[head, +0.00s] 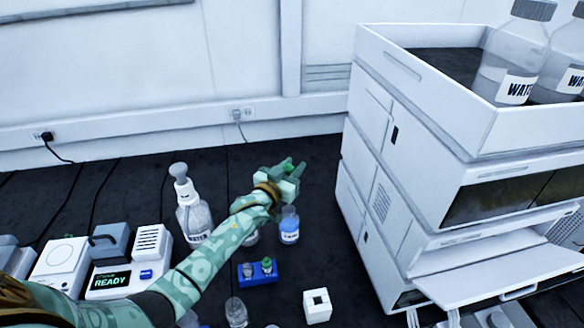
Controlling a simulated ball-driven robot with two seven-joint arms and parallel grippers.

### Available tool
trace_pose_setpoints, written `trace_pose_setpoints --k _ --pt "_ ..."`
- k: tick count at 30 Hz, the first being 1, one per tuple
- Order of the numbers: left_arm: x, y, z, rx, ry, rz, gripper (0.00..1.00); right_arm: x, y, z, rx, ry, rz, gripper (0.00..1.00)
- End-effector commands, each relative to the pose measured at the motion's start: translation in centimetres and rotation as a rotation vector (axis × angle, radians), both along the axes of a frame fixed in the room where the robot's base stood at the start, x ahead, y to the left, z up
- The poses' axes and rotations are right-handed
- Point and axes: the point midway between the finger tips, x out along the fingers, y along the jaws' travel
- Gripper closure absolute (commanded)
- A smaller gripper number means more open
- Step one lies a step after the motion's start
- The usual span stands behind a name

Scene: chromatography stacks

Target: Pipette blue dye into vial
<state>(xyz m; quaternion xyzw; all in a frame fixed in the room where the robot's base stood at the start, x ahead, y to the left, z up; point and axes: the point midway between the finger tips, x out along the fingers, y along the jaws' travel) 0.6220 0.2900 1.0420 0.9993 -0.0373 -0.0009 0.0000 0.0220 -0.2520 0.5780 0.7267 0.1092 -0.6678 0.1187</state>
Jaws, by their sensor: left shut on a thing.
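My left arm reaches in from the lower left. Its gripper (287,177) is over the dark bench, above and slightly behind a small clear bottle with blue liquid (289,226). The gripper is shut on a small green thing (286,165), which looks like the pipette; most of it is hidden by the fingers. A blue rack (245,273) on the bench holds a small green-topped item (267,265). I cannot tell whether the vial is among the small glass items in front, such as the clear one (236,312). My right gripper is not in view.
A tall white instrument stack (400,175) with water bottles (513,55) on top fills the right. A wash bottle (191,210) stands left of my forearm, near a device reading READY (118,282). A white block (317,306) lies in front. The bench behind my gripper is clear.

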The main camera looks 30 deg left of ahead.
Motion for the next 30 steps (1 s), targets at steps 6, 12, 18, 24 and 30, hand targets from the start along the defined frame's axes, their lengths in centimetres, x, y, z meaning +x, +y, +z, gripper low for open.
trace_pose_setpoints --k 6,12,18,24,30 --pt "0.0 0.0 -0.6 0.000 0.000 0.000 1.00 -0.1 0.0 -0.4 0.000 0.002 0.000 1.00" --pt "0.0 0.0 -2.2 -0.001 0.002 0.000 1.00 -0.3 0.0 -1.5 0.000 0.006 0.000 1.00" --pt "0.0 0.0 -3.6 -0.001 0.001 0.000 1.00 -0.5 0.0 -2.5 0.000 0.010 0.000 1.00" --pt "0.0 0.0 -5.0 0.000 0.001 0.000 1.00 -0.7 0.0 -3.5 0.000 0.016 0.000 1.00" --pt "0.0 0.0 -6.5 -0.001 0.001 0.000 1.00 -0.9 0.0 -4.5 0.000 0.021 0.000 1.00"
